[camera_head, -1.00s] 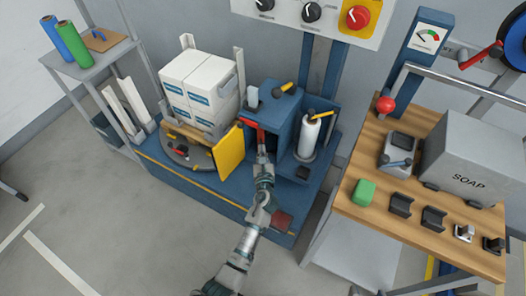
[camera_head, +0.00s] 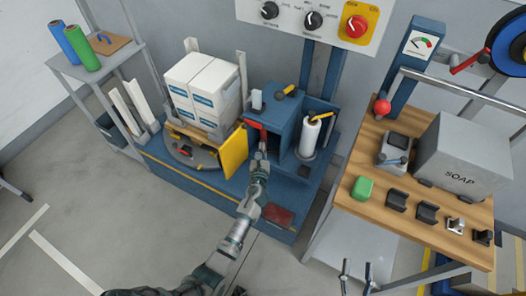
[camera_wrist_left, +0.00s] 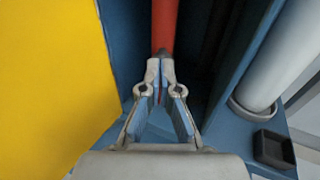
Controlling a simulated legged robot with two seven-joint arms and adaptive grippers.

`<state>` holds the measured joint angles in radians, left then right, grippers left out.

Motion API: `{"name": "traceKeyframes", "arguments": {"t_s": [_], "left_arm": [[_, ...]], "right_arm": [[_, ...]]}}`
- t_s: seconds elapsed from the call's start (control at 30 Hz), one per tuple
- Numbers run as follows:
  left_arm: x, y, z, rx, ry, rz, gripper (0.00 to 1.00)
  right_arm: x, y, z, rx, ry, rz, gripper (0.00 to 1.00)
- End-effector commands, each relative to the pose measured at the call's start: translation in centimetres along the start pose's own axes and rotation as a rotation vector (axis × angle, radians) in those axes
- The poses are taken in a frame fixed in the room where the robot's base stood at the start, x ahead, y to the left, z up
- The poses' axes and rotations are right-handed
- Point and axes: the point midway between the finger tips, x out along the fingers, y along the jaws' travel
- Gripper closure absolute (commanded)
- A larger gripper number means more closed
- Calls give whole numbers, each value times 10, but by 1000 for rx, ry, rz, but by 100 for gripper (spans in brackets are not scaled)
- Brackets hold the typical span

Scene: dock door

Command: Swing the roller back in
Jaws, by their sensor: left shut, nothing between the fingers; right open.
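A red bar (camera_head: 254,126) stands at the front left of the blue wrapping-machine housing (camera_head: 283,128). In the left wrist view the red bar (camera_wrist_left: 164,25) runs away from my fingertips and has a dark near end. My left gripper (camera_head: 262,148) is shut and empty at that end; I cannot tell whether it touches. The left wrist view shows its fingertips (camera_wrist_left: 160,70) together. A white roll (camera_head: 310,137) stands upright right of the housing, with a yellow-tipped handle (camera_head: 322,115) at its top. I cannot tell which is the roller. My right gripper (camera_head: 356,274) is open and empty at the bottom.
A yellow panel (camera_head: 234,152) stands close left of my left gripper. Stacked white boxes (camera_head: 204,86) sit on a pallet on the turntable (camera_head: 184,152). A wooden bench (camera_head: 370,160) with a grey SOAP box (camera_head: 465,155) is at the right.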

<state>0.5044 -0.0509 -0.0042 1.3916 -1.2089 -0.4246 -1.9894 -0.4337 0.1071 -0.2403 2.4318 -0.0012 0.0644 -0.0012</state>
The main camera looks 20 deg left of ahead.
Motion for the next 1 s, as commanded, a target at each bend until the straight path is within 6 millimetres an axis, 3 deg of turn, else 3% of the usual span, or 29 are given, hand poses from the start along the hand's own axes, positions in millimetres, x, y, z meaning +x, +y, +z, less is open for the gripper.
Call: {"name": "traceKeyframes", "arguments": {"t_s": [0.2, 0.43, 1.0], "left_arm": [[9, 8, 7, 12, -4, -101, 100], [21, 14, 4, 15, -1, -202, 100], [38, 22, 3, 13, 0, -198, 100]], "right_arm": [[-6, 6, 29, -17, -263, 13, 51], [-19, 11, 53, -23, -428, 23, 51], [-14, 10, 50, -20, -385, 20, 51]]}}
